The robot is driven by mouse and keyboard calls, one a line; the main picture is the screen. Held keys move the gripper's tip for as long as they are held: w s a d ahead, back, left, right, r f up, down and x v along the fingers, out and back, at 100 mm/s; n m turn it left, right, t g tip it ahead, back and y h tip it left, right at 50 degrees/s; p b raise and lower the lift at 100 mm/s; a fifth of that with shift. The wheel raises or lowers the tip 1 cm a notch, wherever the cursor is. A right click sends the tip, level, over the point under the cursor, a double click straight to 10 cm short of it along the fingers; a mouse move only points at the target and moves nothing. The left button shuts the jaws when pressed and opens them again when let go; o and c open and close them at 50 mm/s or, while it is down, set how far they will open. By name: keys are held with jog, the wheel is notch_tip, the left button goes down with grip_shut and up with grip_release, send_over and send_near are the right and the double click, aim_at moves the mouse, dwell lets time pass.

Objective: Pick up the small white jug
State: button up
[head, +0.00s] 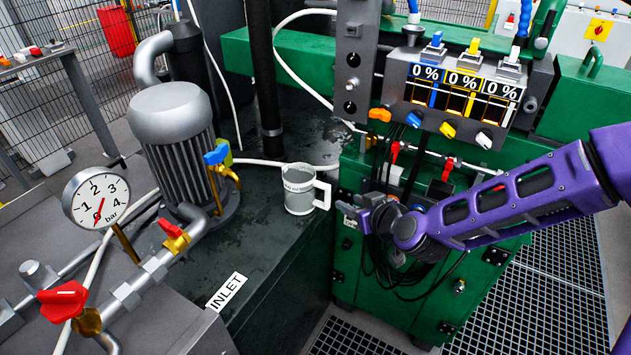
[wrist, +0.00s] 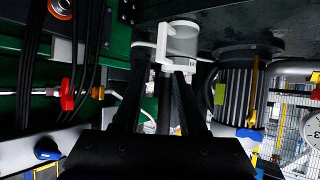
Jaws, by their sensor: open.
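The small white jug (head: 298,190) stands upright on the dark wet bench top in the head view, with its handle toward the right, on my gripper's side. In the wrist view the jug (wrist: 182,42) appears just beyond the fingertips, with its white handle roughly in line with the gap between them. My gripper (head: 348,211) is just right of the handle in the head view; it also shows in the wrist view (wrist: 160,78). Its fingers are apart and hold nothing. Whether a finger touches the handle cannot be told.
A grey motor (head: 180,140) and a pressure gauge (head: 97,197) stand left of the jug. A black upright pipe (head: 264,90) and a white hose (head: 262,162) are behind it. A green cabinet (head: 352,262) with cables and valves lies close to my gripper.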

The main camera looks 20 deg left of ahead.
notch_tip(320, 180, up, 3)
jog(key=y, duration=0.1)
jog(key=b, duration=0.2)
send_near(313, 170)
jog(key=shift+t+y, duration=0.3)
jog(key=shift+t, duration=0.1)
jog(key=x, duration=0.8)
jog(key=shift+a+f, duration=0.25)
jog(key=shift+f, duration=0.2)
grip_shut()
dwell(0.4)
